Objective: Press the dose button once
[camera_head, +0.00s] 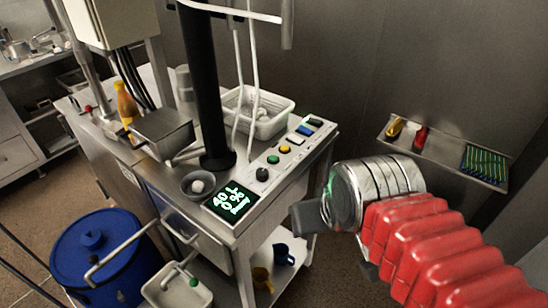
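A control panel on the steel cart's top holds a row of controls: a black knob (262,174), a green round button (273,159), a yellow round button (284,149), and white (296,139), blue (305,130) and black (315,121) rectangular ones. I cannot read their labels, so I cannot tell which is the dose button. A display (232,201) in front of them shows green text, seemingly "40 L", "0 %" and "Ready". My gripper (340,242) is right of the panel and apart from it. Its two dark fingers look spread, with nothing visible between them.
A black column (207,85) rises left of the buttons, with white hoses beside it. A blue drum (110,252) is lower left. A wall shelf (440,155) holds small items at right.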

